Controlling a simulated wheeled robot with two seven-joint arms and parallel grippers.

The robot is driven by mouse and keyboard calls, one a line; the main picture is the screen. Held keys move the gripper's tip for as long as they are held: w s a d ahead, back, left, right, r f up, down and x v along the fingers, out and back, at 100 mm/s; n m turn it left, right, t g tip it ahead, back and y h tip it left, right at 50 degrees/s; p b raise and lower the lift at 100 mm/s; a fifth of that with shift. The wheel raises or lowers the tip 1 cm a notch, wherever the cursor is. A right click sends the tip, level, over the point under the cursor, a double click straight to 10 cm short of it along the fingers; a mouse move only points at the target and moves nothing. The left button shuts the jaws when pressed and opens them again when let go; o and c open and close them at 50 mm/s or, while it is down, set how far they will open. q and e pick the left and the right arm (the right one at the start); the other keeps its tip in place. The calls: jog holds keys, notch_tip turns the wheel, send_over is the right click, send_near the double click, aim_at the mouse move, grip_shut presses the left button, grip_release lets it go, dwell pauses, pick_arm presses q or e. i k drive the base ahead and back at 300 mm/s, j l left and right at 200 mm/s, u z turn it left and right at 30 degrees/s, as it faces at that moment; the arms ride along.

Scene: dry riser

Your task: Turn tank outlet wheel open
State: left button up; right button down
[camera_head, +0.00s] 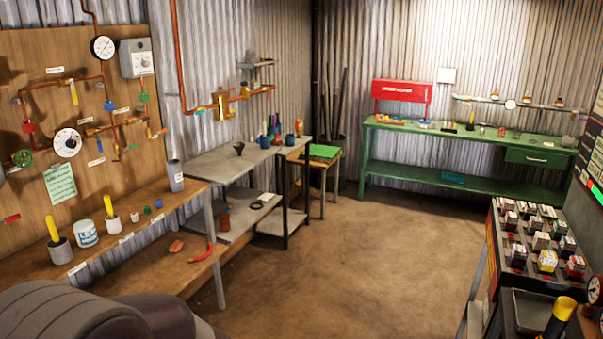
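A wooden panel (95,180) on the left wall carries copper pipes with several small coloured valve handles. A green round handwheel (22,158) sits on a pipe at the panel's left edge. A red handle (28,127) is just above it. The labels are too small to read, so I cannot tell which handle is the tank outlet wheel, or whether it is open. Neither of my grippers shows in this view.
A wooden bench (120,235) stands below the panel, holding a white tub (86,233) and yellow-handled tools. A grey table (225,165) and a green workbench (460,140) stand farther back. A rack of boxes (505,265) is at right. The middle floor is clear.

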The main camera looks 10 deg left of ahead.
aim_at(21, 152)
jog(key=i+j+u, duration=0.15)
jog(key=i+u, duration=0.25)
jog(key=i, duration=0.25)
jog(key=i+u, duration=0.45)
jog(key=i, duration=0.2)
jog(key=i+l+u, duration=0.4)
jog(key=i, duration=0.2)
jog(key=i+j, duration=0.05)
